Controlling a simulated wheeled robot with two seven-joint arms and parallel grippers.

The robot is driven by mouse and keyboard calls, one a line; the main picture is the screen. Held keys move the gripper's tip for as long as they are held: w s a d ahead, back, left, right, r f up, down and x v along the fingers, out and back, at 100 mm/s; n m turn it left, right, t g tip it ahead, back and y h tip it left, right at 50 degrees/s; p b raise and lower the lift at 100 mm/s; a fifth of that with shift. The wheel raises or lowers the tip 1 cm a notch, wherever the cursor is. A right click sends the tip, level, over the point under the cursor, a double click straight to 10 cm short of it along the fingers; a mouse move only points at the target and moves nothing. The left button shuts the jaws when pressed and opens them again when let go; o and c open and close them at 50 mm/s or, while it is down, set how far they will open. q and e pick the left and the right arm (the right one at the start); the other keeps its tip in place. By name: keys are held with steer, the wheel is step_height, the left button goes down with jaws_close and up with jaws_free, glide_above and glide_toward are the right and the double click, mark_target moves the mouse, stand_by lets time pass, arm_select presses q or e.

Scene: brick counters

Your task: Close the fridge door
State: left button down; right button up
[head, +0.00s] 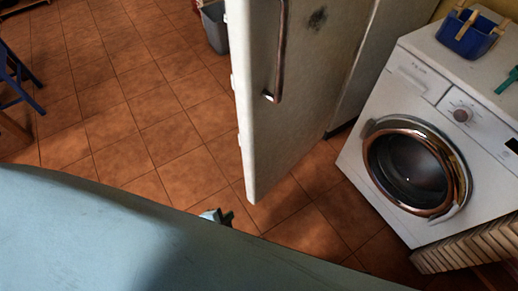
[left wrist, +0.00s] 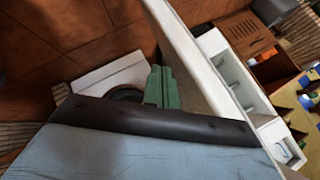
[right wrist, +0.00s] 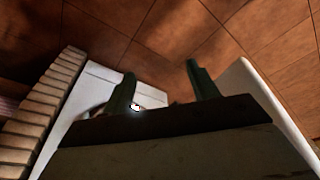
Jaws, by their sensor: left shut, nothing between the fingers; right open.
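The white fridge door (head: 290,90) stands open in the middle of the head view, with a long metal handle (head: 281,50) on its face. My left gripper (head: 222,215) shows only as a small dark tip below the door's lower corner, left of it. In the left wrist view its green fingers (left wrist: 162,86) are together and empty, close beside the door (left wrist: 190,55); I cannot tell whether they touch it. My right gripper (right wrist: 160,80) shows only in the right wrist view, open and empty, with the door (right wrist: 262,92) to its right.
A white washing machine (head: 400,90) stands right of the door, with a blue basket (head: 468,36) on top. A brick counter side (head: 470,245) is at the lower right. A grey bin (head: 215,28) stands behind the door. The tiled floor (head: 120,90) on the left is mostly clear.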

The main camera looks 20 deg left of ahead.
mark_target(258, 138)
arm_select(q)
steer(key=w+d+r+m+t+h+b, duration=0.1)
steer(key=w+d+r+m+t+b, duration=0.2)
steer(key=r, duration=0.4)
steer(key=w+d+r+m+t+h+b, duration=0.1)
steer(key=w+r+m+t+b, duration=0.1)
steer(key=r+t+b, duration=0.3)
steer(key=w+d+r+m+b, duration=0.2)
steer(key=r+m+b, duration=0.1)
steer(key=r, duration=0.5)
arm_select(e)
step_height(258, 138, up, 12)
steer(key=w+t, duration=0.1)
steer(key=w, duration=0.1)
arm_select(q)
steer(key=shift+w+a+f+p, duration=0.1)
steer(key=shift+w+a+p, duration=0.4)
steer(key=shift+w, duration=1.4)
steer(key=shift+w+a+r+p, duration=0.1)
steer(key=shift+w+a+p, duration=0.4)
steer(key=shift+w, duration=1.45)
steer(key=shift+w+a+f+p, duration=0.15)
steer(key=shift+w+p, duration=0.6)
steer(key=shift+w, duration=1.15)
arm_select(e)
step_height(258, 138, down, 8)
steer(key=d, duration=0.2)
steer(key=shift+w+d+g+h, duration=0.2)
steer(key=shift+w+g+h, duration=0.1)
